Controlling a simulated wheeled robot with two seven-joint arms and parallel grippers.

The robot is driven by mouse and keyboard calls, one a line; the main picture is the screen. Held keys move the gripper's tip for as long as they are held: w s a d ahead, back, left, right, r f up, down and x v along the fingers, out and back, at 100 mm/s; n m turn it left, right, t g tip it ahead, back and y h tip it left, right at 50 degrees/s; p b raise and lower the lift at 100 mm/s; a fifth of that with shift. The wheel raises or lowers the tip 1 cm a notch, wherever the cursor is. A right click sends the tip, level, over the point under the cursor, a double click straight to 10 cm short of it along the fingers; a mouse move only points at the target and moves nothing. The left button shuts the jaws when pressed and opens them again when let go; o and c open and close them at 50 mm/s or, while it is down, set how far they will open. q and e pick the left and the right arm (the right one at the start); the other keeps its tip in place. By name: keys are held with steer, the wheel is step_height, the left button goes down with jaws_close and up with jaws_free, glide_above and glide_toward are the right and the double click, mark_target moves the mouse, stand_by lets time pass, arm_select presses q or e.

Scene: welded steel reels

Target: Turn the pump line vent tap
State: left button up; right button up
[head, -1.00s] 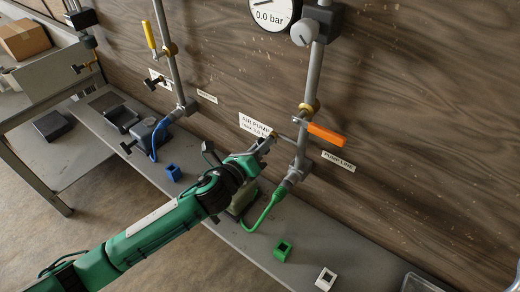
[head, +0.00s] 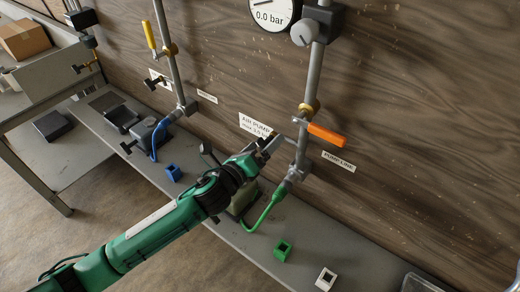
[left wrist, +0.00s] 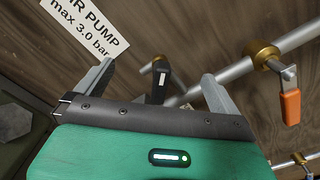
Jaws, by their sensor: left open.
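The pump line (head: 300,150) is a vertical grey pipe with a PUMP LINE label (head: 338,162) beside it. In the left wrist view its vent tap (left wrist: 160,82) has a dark handle with a light mark, and brass behind it. My left gripper (head: 275,143) is open just left of the pipe. In the left wrist view the tap shows between the two spread fingers of the gripper (left wrist: 158,70); I cannot tell whether they touch it. In the head view the gripper hides the tap. My right gripper is not in view.
An orange lever (head: 327,135) sticks out right of the pipe, close to my gripper. A gauge (head: 275,12) reads 0.0 bar. A green hose (head: 262,215) hangs below. A blue block (head: 173,173), green block (head: 282,250) and white block (head: 326,279) stand on the shelf.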

mark_target(260, 148)
arm_select(q)
steer(key=v, duration=0.3)
steer(key=shift+s+a+p, duration=0.15)
steer(key=shift+s+p, duration=0.1)
steer(key=shift+p, duration=0.05)
steer(key=v, duration=0.3)
steer(key=shift+a, duration=0.1)
